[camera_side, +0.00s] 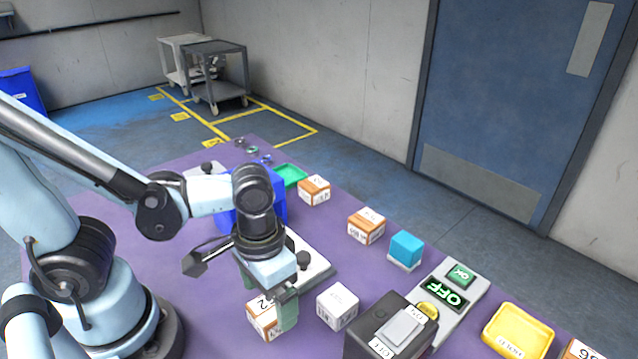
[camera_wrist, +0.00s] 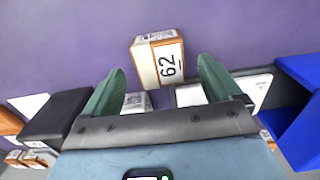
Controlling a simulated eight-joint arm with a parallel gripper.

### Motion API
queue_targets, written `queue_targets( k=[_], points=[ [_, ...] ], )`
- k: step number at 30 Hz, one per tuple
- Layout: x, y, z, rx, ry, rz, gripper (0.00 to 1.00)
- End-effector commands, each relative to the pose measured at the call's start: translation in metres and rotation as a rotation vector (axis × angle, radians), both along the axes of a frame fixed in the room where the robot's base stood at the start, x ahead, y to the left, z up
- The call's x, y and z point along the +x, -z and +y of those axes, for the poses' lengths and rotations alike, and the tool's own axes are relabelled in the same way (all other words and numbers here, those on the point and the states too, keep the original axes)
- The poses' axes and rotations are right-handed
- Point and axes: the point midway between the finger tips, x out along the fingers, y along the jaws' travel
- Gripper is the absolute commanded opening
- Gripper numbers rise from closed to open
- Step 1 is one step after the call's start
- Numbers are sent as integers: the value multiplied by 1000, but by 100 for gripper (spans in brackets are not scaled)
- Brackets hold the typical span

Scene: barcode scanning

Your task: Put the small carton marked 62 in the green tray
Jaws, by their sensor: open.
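The small carton marked 62 (camera_wrist: 158,62) is white and orange-brown. In the wrist view it lies ahead of my gripper (camera_wrist: 162,70), lined up between the two green fingertips, with its number turned sideways. My gripper is open and holds nothing. In the side view the carton (camera_side: 260,319) sits on the purple table, partly hidden behind a green finger of my gripper (camera_side: 284,311); I cannot tell whether they touch. The green tray (camera_side: 292,175) is at the far side of the table, partly hidden by a blue bin.
The blue bin (camera_side: 272,199) stands behind my wrist. A white box (camera_side: 338,306) sits just right of the carton.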

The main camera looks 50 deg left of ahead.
Motion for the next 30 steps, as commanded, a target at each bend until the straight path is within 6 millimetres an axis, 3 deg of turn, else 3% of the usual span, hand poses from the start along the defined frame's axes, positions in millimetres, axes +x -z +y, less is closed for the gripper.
queue_targets(
  k=[7, 18, 30],
  points=[
    [0, 17, 0, -1, 1, 0, 92],
    [-1, 20, 0, -1, 1, 0, 92],
    [-1, 20, 0, -1, 1, 0, 30]
  ],
)
